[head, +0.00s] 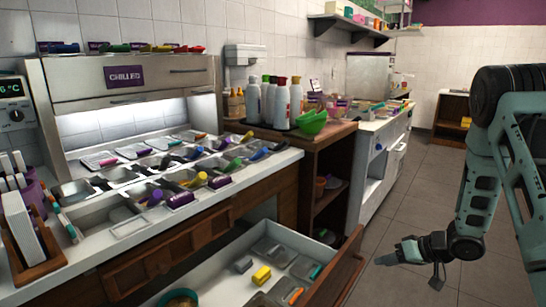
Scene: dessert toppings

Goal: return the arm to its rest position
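My arm comes down the right side of the head view, bent at the elbow, in front of the grey tiled floor. My gripper (392,257) is at its lower end and points left, near the right edge of an open drawer (343,262). A gap of floor shows between the gripper and the drawer front. The gripper is small and seen side-on, so I cannot tell whether its fingers are open or shut. No object shows clearly in it.
The open drawer holds metal trays and a yellow block (261,275). The chilled counter (285,160) with topping pans stands left. A white unit (385,165) stands behind. The floor (405,190) between is clear.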

